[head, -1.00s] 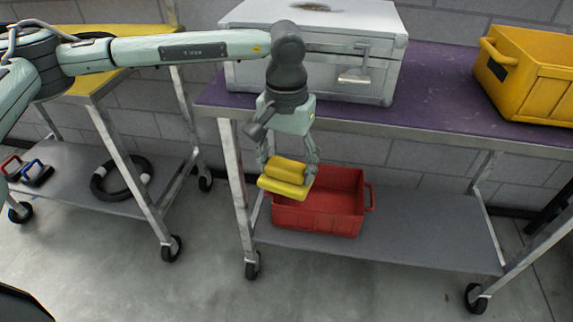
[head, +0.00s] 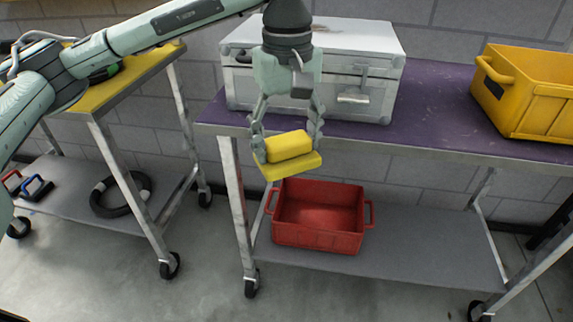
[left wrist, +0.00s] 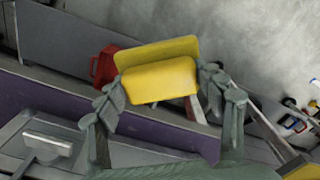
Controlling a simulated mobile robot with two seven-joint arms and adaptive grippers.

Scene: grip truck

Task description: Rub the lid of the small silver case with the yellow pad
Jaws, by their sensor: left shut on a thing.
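The small silver case (head: 330,95) stands shut on the purple-topped cart, with its latch facing front. Its pale lid (head: 360,38) shows on top, with part of a dark mark visible, and my left arm covers its left part. My left gripper (head: 288,148) is shut on the yellow pad (head: 290,146) by its raised grip block. It holds the pad in the air in front of the case, apart from the lid. In the left wrist view the yellow pad (left wrist: 160,80) sits between the fingers, and the case (left wrist: 50,140) shows at lower left. My right gripper is not in view.
A yellow crate (head: 540,115) stands at the right on the purple cart top (head: 440,100). A red bin (head: 318,238) sits on the lower shelf, below the pad. A yellow-topped cart (head: 150,70) at left carries a black cable coil (head: 98,200) on its lower shelf.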

